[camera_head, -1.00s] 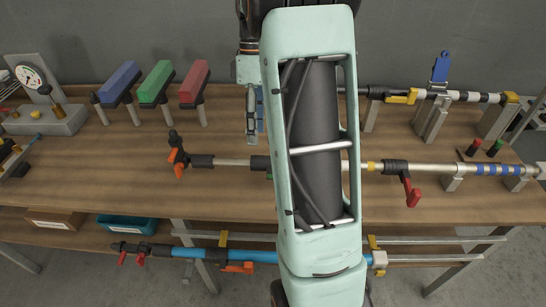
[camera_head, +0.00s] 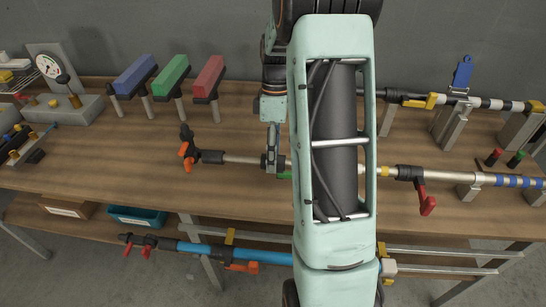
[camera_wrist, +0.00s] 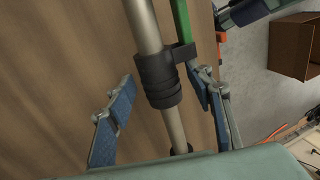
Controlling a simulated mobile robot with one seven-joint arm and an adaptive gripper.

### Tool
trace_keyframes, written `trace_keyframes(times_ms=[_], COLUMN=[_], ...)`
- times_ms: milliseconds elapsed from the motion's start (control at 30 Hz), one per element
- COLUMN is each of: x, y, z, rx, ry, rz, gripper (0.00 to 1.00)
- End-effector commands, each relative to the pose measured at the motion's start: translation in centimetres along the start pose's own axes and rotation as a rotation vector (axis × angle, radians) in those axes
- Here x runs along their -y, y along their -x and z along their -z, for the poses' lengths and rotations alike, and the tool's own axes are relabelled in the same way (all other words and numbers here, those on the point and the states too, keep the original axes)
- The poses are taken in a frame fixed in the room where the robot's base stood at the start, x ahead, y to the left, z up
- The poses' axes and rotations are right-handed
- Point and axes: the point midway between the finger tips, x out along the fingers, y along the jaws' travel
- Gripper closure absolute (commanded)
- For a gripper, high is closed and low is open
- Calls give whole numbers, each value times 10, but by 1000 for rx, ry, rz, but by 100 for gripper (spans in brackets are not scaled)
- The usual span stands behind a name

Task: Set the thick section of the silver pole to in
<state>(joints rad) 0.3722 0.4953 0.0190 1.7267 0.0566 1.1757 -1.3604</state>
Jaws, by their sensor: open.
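The silver pole (camera_head: 243,158) lies across the bench, thinner at the left and wider at the right (camera_head: 450,177). A black clamp with a red lever (camera_head: 427,203) is on its right part. Another black collar, with a green lever (camera_head: 284,176), is partly hidden by my gripper (camera_head: 272,160). In the wrist view the black collar (camera_wrist: 160,85) sits on the pole (camera_wrist: 147,28), with the green lever (camera_wrist: 182,22) beside it. My gripper (camera_wrist: 165,102) is open, one finger on each side of the pole near the collar. I cannot tell whether the fingers touch it.
A striped pole (camera_head: 490,103) with a blue lever (camera_head: 462,73) lies behind at the right. A blue pole (camera_head: 210,248) is on the lower front level. Blue, green and red blocks (camera_head: 173,80) stand at the back left. Bare bench (camera_head: 90,165) shows at left.

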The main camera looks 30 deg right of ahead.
Motion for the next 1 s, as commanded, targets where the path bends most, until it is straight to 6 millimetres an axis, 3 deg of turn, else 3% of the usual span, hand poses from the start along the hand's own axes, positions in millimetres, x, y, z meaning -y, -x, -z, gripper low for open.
trace_keyframes(times_ms=[333,767,1000], x=[0,0,0], y=[-5,-5,-4], z=[0,0,-1], rx=[0,-1,-1], ry=[0,-1,-1], rz=[-1,-1,-1], gripper=[52,98,100])
